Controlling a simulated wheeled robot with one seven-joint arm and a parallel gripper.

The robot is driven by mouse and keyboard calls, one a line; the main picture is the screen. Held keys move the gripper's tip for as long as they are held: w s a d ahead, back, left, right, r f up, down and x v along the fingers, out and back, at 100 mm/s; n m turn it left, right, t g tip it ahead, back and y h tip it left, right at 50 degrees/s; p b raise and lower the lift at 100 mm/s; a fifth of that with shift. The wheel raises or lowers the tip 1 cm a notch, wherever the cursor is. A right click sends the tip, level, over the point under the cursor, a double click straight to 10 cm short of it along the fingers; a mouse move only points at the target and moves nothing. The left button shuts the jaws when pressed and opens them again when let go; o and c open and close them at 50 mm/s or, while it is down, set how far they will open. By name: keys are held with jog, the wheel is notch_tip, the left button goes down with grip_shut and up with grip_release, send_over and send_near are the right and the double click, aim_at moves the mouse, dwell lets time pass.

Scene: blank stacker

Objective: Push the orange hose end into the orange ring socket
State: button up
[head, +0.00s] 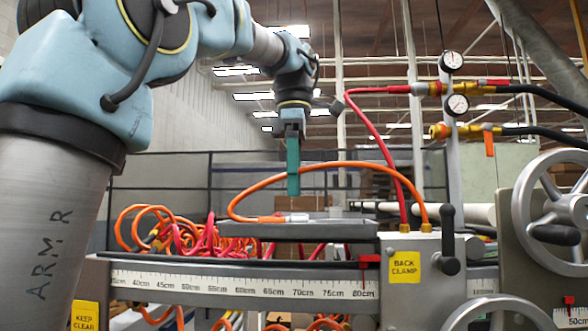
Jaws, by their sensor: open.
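The orange hose (330,168) rises from a brass fitting on the grey block, arches left and bends back. Its end, an orange sleeve with a silver tip (296,218), lies on a flat grey plate (345,232), tip pointing right. The orange ring socket (436,132) is on the post at upper right, below the red one, with its mouth facing left and nothing in it. My gripper (293,192) points down above the hose end, apart from it, with teal fingers seen edge-on. It is open and holds nothing visible. The gap between the fingers is hidden.
A red hose (378,120) runs into the upper red fitting (420,88). Two gauges (457,104) sit on the post. A black lever (448,240) and handwheel (555,210) stand right. Tangled hoses (165,235) lie left behind the scale rail (230,285).

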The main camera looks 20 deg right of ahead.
jog(key=shift+f+b, duration=1.4)
jog(key=shift+f, duration=1.4)
grip_shut()
jog(key=shift+r, duration=0.15)
notch_tip(320, 180, up, 2)
jog(key=p, duration=0.2)
jog(key=shift+r+p, duration=0.2)
jog(key=shift+p, duration=0.2)
jog(key=shift+r, duration=2.15)
